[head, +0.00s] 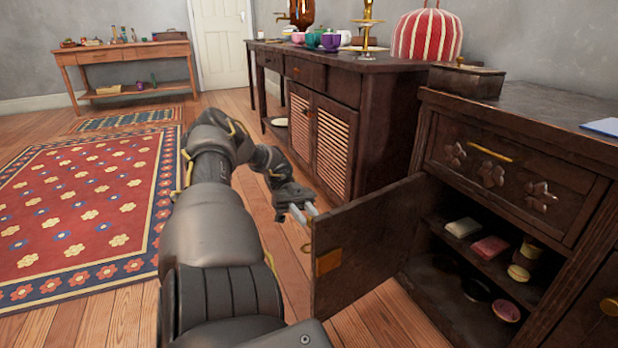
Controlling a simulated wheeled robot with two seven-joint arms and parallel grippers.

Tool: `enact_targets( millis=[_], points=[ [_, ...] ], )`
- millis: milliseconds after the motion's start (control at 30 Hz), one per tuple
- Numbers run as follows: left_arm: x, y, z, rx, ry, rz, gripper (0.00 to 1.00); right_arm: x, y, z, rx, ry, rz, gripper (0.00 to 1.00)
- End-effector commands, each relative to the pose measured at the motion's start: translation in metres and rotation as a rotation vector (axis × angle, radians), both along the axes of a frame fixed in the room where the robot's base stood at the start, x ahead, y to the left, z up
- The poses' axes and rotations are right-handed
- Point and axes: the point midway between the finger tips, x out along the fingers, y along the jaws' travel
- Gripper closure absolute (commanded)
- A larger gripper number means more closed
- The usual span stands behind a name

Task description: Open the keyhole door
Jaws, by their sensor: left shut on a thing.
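The keyhole door (368,240) is dark wood with a brass plate (328,262) near its free edge. It stands swung wide open from the dark cabinet (562,203) at the right, and the cabinet's inside shows. A small brass knob (306,248) shows at the door's free edge. My left gripper (306,212) is at the upper corner of that free edge, shut on the door; the exact contact is hard to see. My right gripper is not in view.
Inside the cabinet are folded cloths (490,247), a small jar (524,260) and round items. A drawer (496,170) above is closed. A sideboard (330,90) with cups stands behind. A red patterned rug (85,215) lies on open floor at left.

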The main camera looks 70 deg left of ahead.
Motion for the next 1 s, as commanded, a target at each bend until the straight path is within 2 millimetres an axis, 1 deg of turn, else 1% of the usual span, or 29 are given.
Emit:
enact_targets(
  millis=[33, 200, 433, 533, 667, 767, 900, 1000],
  points=[
    [0.001, 0.0, 0.001, 0.003, -0.003, 0.001, 0.72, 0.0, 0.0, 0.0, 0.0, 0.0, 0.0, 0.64],
    [0.0, 0.001, 0.0, 0.003, -0.002, 0.003, 0.52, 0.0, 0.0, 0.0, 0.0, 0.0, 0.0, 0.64],
    [-0.001, 0.001, 0.0, 0.001, -0.001, 0.003, 0.52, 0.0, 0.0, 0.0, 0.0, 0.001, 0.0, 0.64],
    [-0.001, 0.001, 0.005, 0.001, -0.001, 0.003, 0.52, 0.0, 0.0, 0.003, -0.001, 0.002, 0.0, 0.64],
    [-0.001, 0.001, 0.023, 0.002, -0.002, 0.003, 0.52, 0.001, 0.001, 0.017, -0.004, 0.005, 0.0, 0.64],
    [-0.002, 0.0, 0.044, 0.001, -0.003, 0.004, 0.52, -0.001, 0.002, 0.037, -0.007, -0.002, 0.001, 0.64],
    [-0.009, -0.016, 0.065, -0.001, -0.003, 0.001, 0.52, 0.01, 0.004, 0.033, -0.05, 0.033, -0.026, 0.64],
    [-0.015, -0.027, 0.079, -0.001, -0.003, 0.003, 0.52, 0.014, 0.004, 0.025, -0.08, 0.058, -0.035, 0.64]
  ],
)
